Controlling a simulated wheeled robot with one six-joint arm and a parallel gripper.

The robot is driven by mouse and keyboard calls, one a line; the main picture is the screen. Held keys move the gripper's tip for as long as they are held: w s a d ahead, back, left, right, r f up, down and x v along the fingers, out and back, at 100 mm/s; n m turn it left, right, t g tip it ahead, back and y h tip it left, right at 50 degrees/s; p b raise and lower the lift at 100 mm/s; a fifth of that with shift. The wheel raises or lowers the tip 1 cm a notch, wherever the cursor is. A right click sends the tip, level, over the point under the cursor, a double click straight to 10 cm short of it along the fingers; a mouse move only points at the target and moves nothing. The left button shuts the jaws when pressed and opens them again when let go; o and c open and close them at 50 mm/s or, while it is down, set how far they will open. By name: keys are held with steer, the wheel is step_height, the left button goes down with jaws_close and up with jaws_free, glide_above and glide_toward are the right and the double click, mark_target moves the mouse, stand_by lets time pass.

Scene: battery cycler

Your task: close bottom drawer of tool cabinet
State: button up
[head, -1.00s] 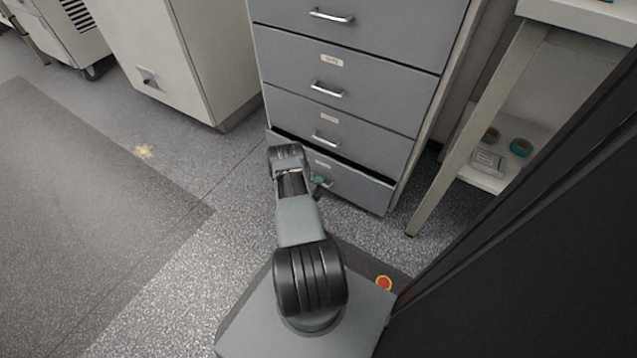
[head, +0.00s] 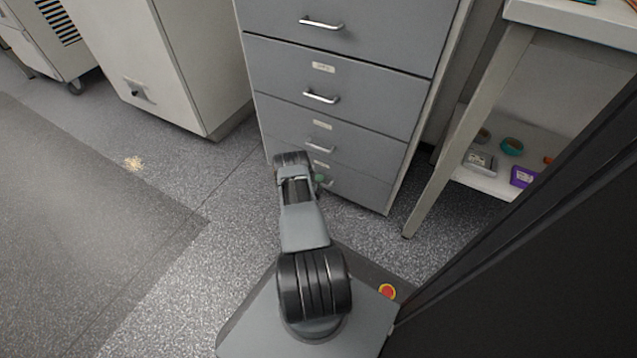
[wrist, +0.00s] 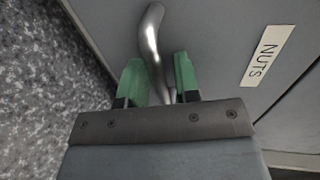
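The grey tool cabinet (head: 340,75) stands ahead in the head view. Its bottom drawer (head: 358,188) now looks flush with the drawers above, with no dark gap along its top edge; its left part is hidden by my arm. In the wrist view the drawer's curved metal handle (wrist: 150,38) passes between the green fingertips of my gripper (wrist: 160,80). The fingers stand apart on either side of the handle, and small gaps show beside it. A label reading NUTS (wrist: 268,55) is on the drawer front. In the head view my gripper (head: 320,178) is mostly hidden.
A bench (head: 450,140) with a low shelf holding small items stands to the right of the cabinet. A pale cabinet (head: 165,65) stands to the left.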

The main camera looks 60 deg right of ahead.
steer(key=shift+r, duration=0.15)
stand_by(0.3)
steer(key=shift+a+r+p, duration=0.15)
steer(key=shift+a+p, duration=0.15)
steer(key=shift+a, duration=0.2)
steer(key=p+v, duration=0.4)
steer(key=v, duration=0.8)
steer(key=shift+a+p, duration=0.4)
steer(key=w+a+r+m+g+y+p, duration=0.15)
steer(key=r+m+p, duration=0.45)
steer(key=r, duration=0.9)
steer(key=w+a+r+m+g+y+p, duration=0.1)
steer(key=w+a+r+m+g+p, duration=0.3)
steer(key=r, duration=1.2)
steer(key=r+m+g+y+p, duration=0.1)
steer(key=r+m+p, duration=0.7)
steer(key=r, duration=0.7)
steer(key=s+a+r+m+t+y+p, duration=0.3)
steer(key=a+r+m+p, duration=0.3)
steer(key=a+r, duration=0.3)
steer(key=s+a+r+m+t+y+p, duration=0.3)
steer(key=a+r, duration=0.6)
steer(key=r, duration=0.8)
steer(key=s+a+r+m+t+y+p, duration=0.3)
steer(key=a+r+m+y+p, duration=0.3)
steer(key=r, duration=0.7)
steer(key=shift+s+a+r+m+p, duration=0.1)
steer(key=shift+a+m+p, duration=1.3)
steer(key=shift+m+p, duration=0.55)
